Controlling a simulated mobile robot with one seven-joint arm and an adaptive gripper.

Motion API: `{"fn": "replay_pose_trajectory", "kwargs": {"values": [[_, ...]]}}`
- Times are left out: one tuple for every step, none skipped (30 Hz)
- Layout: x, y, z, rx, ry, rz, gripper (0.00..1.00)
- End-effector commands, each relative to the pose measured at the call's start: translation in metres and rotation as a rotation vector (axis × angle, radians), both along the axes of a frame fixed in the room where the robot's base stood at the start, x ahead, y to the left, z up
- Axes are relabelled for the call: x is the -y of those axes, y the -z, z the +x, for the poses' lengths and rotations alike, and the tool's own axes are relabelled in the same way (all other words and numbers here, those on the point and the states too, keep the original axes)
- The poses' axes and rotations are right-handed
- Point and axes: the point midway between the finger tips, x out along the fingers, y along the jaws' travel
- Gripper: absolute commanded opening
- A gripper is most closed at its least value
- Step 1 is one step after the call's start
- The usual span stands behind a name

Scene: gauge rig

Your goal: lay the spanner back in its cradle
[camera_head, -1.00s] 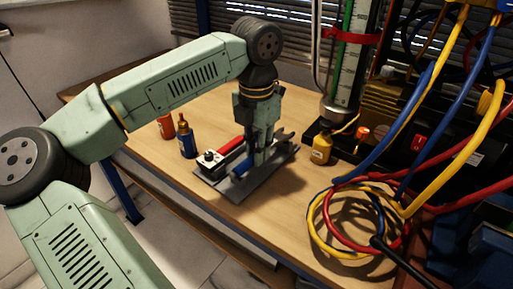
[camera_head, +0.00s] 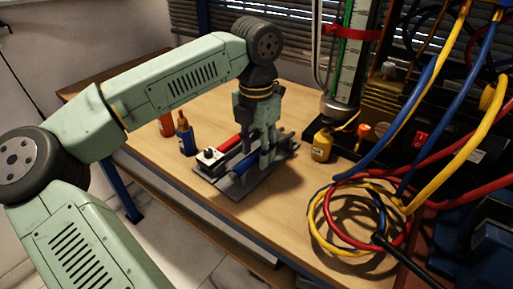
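My gripper (camera_head: 257,152) points down over a dark grey cradle plate (camera_head: 216,187) on the wooden bench. Its two fingers stand apart, with a gap between them. A blue-grey bar (camera_head: 242,167), which looks like the spanner, lies low along the plate beneath the fingers. Its far part is hidden by the gripper, and I cannot make out its jaw or whether it is fully seated.
Coiled hoses (camera_head: 322,232) fill the right front. The bench front left of them is clear.

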Motion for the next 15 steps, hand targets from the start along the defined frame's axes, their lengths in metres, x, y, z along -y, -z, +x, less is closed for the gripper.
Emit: {"fn": "replay_pose_trajectory", "kwargs": {"values": [[0.0, 0.0, 0.0, -0.001, 0.0, 0.001, 0.4], [0.0, 0.0, 0.0, -0.001, 0.0, 0.001, 0.4], [0.0, -0.001, 0.0, 0.0, 0.0, 0.0, 0.4], [0.0, -0.003, 0.0, 0.0, 0.0, 0.0, 0.4], [0.0, -0.005, 0.0, 0.001, -0.001, 0.001, 0.4], [0.0, -0.009, 0.0, 0.001, -0.001, 0.001, 0.4], [0.0, -0.013, 0.001, 0.002, -0.001, 0.001, 0.4], [0.0, -0.018, 0.001, 0.003, -0.001, 0.0, 0.4], [0.0, -0.025, 0.001, 0.003, -0.001, 0.0, 0.4], [0.0, -0.031, 0.001, 0.002, -0.002, 0.001, 0.4], [0.0, -0.038, 0.001, 0.003, -0.002, 0.002, 0.4], [0.0, -0.047, 0.001, 0.004, -0.002, 0.0, 0.4], [0.0, -0.054, 0.001, 0.003, -0.001, 0.001, 0.4], [0.0, -0.06, 0.001, 0.003, -0.002, 0.002, 0.4], [0.0, -0.069, 0.001, 0.003, -0.002, 0.001, 0.4]]}}
